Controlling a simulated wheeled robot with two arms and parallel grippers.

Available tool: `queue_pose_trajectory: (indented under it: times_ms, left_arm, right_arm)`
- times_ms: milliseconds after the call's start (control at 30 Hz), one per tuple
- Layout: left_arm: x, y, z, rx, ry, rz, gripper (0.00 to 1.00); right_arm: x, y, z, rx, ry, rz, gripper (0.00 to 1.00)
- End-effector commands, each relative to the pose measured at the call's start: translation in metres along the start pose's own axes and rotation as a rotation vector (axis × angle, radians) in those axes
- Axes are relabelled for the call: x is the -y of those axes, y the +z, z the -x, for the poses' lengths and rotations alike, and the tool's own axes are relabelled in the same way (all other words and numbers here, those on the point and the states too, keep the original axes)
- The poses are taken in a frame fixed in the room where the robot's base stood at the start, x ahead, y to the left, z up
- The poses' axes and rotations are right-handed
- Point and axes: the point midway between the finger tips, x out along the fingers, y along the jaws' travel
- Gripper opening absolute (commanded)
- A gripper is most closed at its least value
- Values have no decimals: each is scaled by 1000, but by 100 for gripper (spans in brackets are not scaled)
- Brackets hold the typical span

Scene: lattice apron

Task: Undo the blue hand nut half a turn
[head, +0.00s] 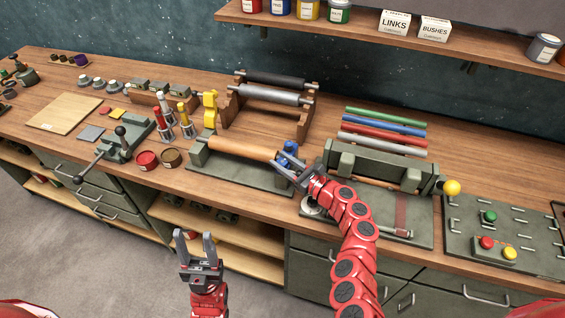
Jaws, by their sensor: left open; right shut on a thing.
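The blue hand nut (289,148) sits at the right end of the wooden roller (243,147), which lies in a green-grey stand on the bench. My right gripper (285,166) is at the nut, with its fingers shut on it; the fingers hide part of the nut. My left gripper (194,242) is open and empty, fingers pointing up, in front of the bench and well away from the nut.
A press with a yellow knob (452,188) stands right of the nut. Colored rods (385,130) and a roller rack (270,98) lie behind. Red and brown tins (147,160) stand to the left. A shelf (400,38) with jars and boxes hangs above.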

Motion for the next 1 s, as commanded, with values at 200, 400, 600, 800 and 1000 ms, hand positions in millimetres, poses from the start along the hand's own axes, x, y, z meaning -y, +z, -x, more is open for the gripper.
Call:
queue_pose_trajectory:
  times_ms: [200,400,600,800,1000]
  left_arm:
    - [0,0,2,0,0,0,50]
    - [0,0,2,0,0,0,50]
    - [0,0,2,0,0,0,50]
    - [0,0,2,0,0,0,50]
    - [0,0,2,0,0,0,50]
  right_arm:
    - [0,-1,0,-3,24,1,0]
    - [0,-1,0,-2,25,0,0]
    - [0,-1,0,-2,25,0,53]
    - [0,0,0,-1,25,1,73]
    - [0,0,0,-1,24,1,73]
